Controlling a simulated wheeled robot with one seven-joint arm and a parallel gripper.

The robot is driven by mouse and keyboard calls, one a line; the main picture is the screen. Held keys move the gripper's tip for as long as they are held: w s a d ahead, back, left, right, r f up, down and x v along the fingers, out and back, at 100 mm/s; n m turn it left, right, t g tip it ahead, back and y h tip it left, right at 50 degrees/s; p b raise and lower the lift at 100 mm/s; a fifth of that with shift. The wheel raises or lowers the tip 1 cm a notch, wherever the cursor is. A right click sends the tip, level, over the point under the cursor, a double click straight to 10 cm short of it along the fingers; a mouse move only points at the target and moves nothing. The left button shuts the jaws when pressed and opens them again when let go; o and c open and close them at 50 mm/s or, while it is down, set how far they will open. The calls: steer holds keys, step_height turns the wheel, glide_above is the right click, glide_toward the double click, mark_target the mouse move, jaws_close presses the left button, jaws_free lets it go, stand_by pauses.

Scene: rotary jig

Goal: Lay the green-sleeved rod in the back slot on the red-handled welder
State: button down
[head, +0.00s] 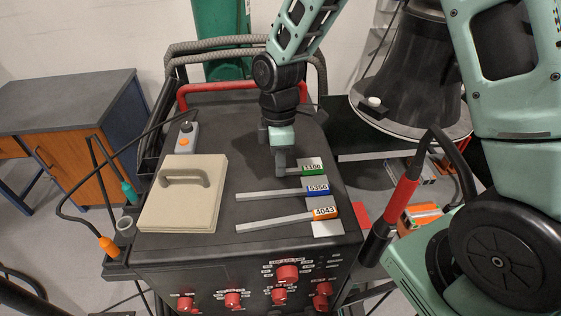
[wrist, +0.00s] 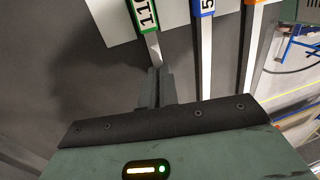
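The green-sleeved rod (head: 313,169), marked 1100, is at the right of the top of the red-handled welder (head: 205,242). Its sleeve also shows in the wrist view (wrist: 145,14). My gripper (head: 281,172) points down at the rod's bare left part. In the wrist view, my fingers (wrist: 157,74) are close together with the rod between their tips, and look shut on it. The rod beyond the fingers is hidden. I cannot tell whether the rod touches the surface below. No slot shows clearly.
A blue-sleeved rod (head: 318,188) and an orange-sleeved rod (head: 324,212) lie in front of the green one. A beige lidded box (head: 183,210) and a grey pendant with an orange button (head: 187,135) are to the left. The red handle (head: 215,92) runs along the back.

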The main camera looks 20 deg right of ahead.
steer(key=c, duration=1.7)
jaws_free()
steer(key=shift+f, duration=0.1)
step_height(320, 180, up, 12)
steer(key=w+b, duration=0.2)
steer(key=b, duration=0.1)
steer(key=shift+s+a+f+m+t+b, duration=0.3)
steer(key=shift+s+a+f+m, duration=0.65)
steer(key=shift+s, duration=2.7)
steer(key=shift+s+a+f+m+t+b, duration=0.15)
steer(key=shift+s+a+f+m+t, duration=0.7)
steer(key=shift+s, duration=2.85)
steer(key=shift+s+a+f+m+g+b, duration=0.35)
steer(key=shift+s+a+m, duration=1.1)
steer(key=shift+s, duration=2.2)
